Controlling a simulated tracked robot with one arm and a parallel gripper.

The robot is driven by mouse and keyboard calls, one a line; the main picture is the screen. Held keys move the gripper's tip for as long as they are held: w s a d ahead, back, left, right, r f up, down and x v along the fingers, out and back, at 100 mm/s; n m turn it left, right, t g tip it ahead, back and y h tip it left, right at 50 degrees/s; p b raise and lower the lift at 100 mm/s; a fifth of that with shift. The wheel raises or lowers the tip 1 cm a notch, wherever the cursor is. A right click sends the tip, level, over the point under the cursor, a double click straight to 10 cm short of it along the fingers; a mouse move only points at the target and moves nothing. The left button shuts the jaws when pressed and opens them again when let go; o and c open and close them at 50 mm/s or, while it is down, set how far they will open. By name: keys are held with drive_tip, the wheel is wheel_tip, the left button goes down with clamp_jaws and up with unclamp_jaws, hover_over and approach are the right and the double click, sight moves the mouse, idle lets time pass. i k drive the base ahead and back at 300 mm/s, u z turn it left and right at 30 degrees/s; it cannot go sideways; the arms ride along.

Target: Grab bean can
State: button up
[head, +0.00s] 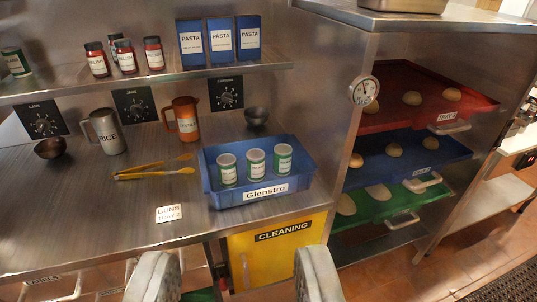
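Three cans with green and white labels (256,162) stand upright in a blue bin marked Glenstro (214,192), at the front right of the steel counter. Another can with a green and white label (17,62) stands at the left end of the shelf. The small label print is too blurred to tell which can holds beans. My gripper (236,256) is at the bottom of the view, its two fingers wide apart with nothing between them. It appears nearer than the counter's front edge and apart from the cans.
The counter (120,215) also holds a grey rice jug (107,133), an orange jug (184,120), yellow tongs (155,173) and small bowls. Relish jars (97,61) and pasta boxes (220,41) stand on the shelf. A tray rack (375,150) is at right. A yellow cleaning door (282,250) is below.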

sight(227, 163)
drive_tip(key=z, duration=0.3)
drive_tip(key=i, duration=1.65)
drive_tip(key=u, duration=0.25)
